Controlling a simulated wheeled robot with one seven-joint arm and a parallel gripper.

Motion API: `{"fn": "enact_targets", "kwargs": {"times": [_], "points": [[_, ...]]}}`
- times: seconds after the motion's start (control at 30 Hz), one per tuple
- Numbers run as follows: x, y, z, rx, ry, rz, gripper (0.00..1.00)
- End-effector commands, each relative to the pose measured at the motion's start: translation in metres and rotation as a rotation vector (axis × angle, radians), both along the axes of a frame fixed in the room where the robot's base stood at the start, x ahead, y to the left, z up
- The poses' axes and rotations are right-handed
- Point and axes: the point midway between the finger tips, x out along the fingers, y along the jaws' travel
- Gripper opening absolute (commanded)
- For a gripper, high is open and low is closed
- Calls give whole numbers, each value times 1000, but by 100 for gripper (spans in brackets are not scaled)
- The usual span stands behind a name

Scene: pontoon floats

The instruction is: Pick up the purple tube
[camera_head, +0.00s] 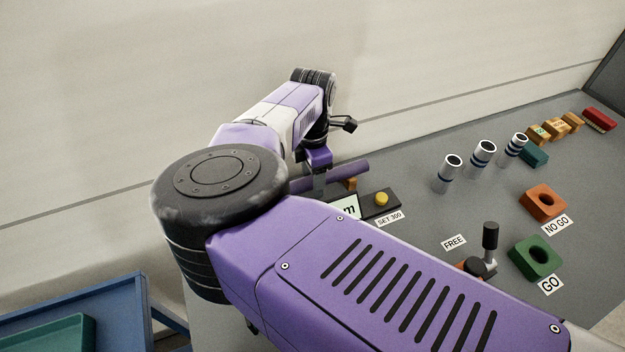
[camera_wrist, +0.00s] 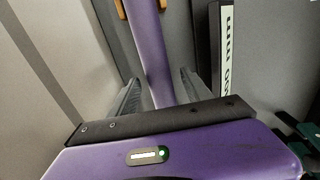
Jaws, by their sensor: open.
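The purple tube (camera_head: 348,170) lies near the wall side of the grey bench, with a tan wooden support (camera_head: 351,184) under its right part. In the wrist view the tube (camera_wrist: 150,48) runs down from the top edge and passes between my two fingers, its near end hidden by my gripper's body. My gripper (camera_wrist: 160,85) is open, one finger on each side of the tube, and gaps show between tube and fingers. In the head view my gripper (camera_head: 318,182) points down at the tube's left part, and my arm hides some of this area.
A dark device with a yellow knob (camera_head: 381,199) stands close to the tube; its display shows in the wrist view (camera_wrist: 226,50). Several banded cylinders (camera_head: 483,158), a NO GO orange block (camera_head: 543,203) and a GO green block (camera_head: 536,258) lie right. The wall (camera_head: 420,60) rises behind.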

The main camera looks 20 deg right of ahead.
Motion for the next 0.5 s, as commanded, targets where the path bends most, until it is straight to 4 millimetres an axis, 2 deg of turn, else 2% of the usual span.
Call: {"fn": "enact_targets", "kwargs": {"times": [0.07,0.33,0.37,0.5], "points": [[0,0,0,0,0,0,56],[0,0,0,0,0,0,3],[0,0,0,0,0,0,0],[0,0,1,-1,0,0,0]]}}
